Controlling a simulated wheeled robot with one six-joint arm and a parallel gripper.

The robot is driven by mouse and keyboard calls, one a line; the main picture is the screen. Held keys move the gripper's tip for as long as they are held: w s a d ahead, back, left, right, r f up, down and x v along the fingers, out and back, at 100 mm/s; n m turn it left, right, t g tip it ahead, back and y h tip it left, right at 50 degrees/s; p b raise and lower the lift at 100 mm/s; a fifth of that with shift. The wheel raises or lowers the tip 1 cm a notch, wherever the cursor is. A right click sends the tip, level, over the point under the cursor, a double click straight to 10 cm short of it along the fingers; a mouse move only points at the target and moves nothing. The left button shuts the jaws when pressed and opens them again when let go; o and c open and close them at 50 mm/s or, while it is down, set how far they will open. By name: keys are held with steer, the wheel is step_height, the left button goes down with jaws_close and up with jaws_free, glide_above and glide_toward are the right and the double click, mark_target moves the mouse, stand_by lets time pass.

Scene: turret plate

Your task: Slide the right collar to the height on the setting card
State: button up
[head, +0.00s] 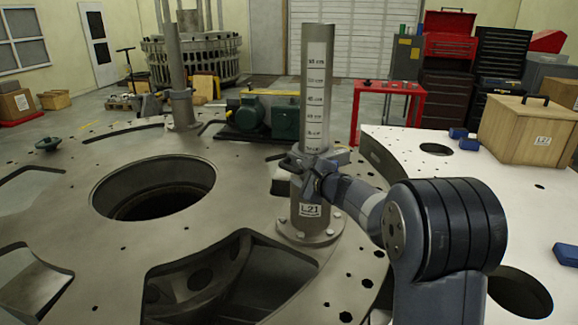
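The right post (315,120) stands upright on the turret plate (262,205), with a pale height scale (316,85) marked in cm. The right collar (322,157) is around this post, just under the lowest scale mark I can see. My gripper (312,182) is at the collar's front and lower side and hides part of it. Its fingertips are too small and covered to show whether they grip the collar. A label (310,211) that seems to read L21 is on the post's lower part. I cannot make out a setting card with a height on it.
A left post (172,60) with its own collar (181,106) stands farther back. The plate has a large round hole (152,188) and several cut-outs. A green machine (262,117) is behind the right post. A wooden box (527,130) and blue blocks (566,254) lie at right.

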mark_target(294, 170)
steer(key=shift+p+x, duration=0.9)
steer(key=shift+x, duration=2)
jaws_close()
steer(key=shift+r, duration=0.1)
